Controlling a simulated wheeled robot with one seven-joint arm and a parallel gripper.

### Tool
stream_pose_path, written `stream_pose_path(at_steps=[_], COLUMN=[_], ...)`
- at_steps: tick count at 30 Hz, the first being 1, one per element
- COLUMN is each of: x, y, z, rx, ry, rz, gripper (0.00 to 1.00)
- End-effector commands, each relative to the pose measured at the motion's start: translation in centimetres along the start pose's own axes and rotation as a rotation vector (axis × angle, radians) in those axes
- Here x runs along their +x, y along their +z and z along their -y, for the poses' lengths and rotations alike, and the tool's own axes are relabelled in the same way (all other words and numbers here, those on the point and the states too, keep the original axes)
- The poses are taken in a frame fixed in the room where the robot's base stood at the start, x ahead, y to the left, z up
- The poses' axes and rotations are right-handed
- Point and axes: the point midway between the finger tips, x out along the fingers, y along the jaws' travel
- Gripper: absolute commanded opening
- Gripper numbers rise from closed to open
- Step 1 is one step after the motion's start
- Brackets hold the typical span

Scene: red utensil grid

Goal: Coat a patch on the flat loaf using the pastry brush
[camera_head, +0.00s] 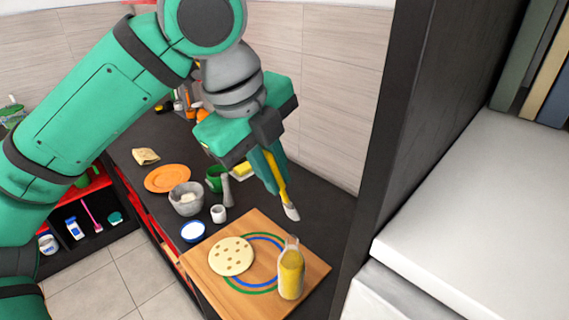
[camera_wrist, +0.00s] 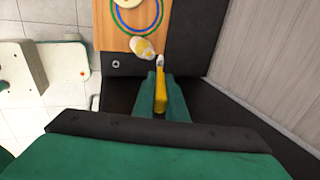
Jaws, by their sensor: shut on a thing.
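The pastry brush (camera_head: 284,193) has a yellow handle and pale bristles. My gripper (camera_head: 272,178) is shut on its handle, and the bristles point down, in the air over the dark counter behind the wooden board. In the wrist view the brush (camera_wrist: 160,92) stands between the green fingers of my gripper (camera_wrist: 161,104). The flat loaf (camera_head: 231,256), pale and round with brown spots, lies on the board's left part in the head view, apart from the brush.
A bottle of yellow liquid (camera_head: 290,272) stands on the wooden board (camera_head: 262,222), right of the loaf. The board bears green and blue rings. A mortar (camera_head: 186,200), white cup (camera_head: 218,213), blue-rimmed bowl (camera_head: 192,231) and orange plate (camera_head: 167,179) stand to the left. A dark panel (camera_head: 390,140) rises at right.

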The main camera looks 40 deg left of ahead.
Motion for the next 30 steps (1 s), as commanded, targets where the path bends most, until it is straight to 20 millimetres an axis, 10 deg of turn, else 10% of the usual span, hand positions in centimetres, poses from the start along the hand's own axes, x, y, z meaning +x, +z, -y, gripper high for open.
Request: stream_pose_path(at_steps=[30], x=[5.4], y=[0.0], z=[-2.0], rx=[0.000], ry=[0.001], rz=[0.000], gripper=[0.00])
